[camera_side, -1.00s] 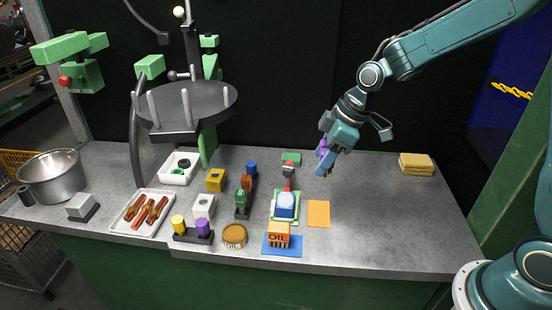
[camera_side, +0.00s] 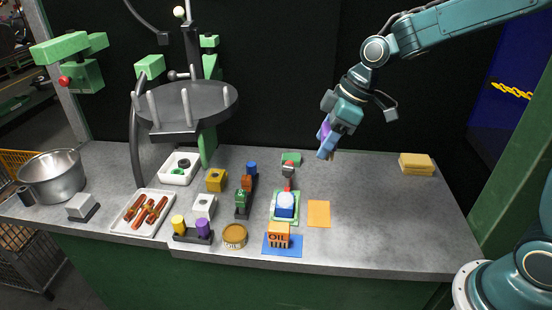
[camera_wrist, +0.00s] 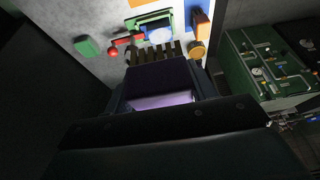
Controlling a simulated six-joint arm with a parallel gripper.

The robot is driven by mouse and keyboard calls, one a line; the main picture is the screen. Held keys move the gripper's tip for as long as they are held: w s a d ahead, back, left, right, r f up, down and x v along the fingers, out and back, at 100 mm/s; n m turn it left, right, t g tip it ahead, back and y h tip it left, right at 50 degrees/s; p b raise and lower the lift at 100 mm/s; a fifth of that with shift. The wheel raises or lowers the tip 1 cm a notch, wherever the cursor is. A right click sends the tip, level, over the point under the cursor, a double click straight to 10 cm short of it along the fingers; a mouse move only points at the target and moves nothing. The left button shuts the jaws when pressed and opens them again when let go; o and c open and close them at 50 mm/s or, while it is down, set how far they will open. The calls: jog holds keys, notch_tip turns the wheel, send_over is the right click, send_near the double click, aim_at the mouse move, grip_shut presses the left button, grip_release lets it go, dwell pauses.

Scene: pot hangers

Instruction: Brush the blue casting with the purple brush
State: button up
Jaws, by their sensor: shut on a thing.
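The blue casting (camera_side: 285,211), a blue block with a pale rounded top, sits on a green mat (camera_side: 275,219) in the middle of the bench. In the wrist view the casting (camera_wrist: 159,36) shows beyond the bristles. My gripper (camera_side: 327,147) is shut on the purple brush (camera_side: 324,131), above the bench and to the upper right of the casting, apart from it. In the wrist view the purple brush body (camera_wrist: 165,100) lies between the fingers, with a row of bristles ahead. Much of the brush is hidden by the gripper.
A red-handled tool (camera_side: 289,172) lies behind the casting. A round tin (camera_side: 234,236) and block holders stand left. The right bench is mostly clear, with yellow sponges (camera_side: 416,164) at the back.

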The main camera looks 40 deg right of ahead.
jog(key=shift+c, duration=0.9)
jog(key=w+a+f+n+g, duration=0.2)
jog(key=f+n+g, duration=0.1)
jog(key=n, duration=0.6)
jog(key=w+a+f+n+g, duration=0.2)
jog(key=f+n, duration=0.4)
jog(key=n, duration=0.3)
jog(key=shift+w+f+g, duration=0.15)
jog(key=shift+w+g, duration=0.15)
jog(key=shift+g, duration=0.4)
jog(key=shift+f, duration=0.2)
jog(key=shift+f, duration=1.3)
jog(key=shift+r, duration=2.45)
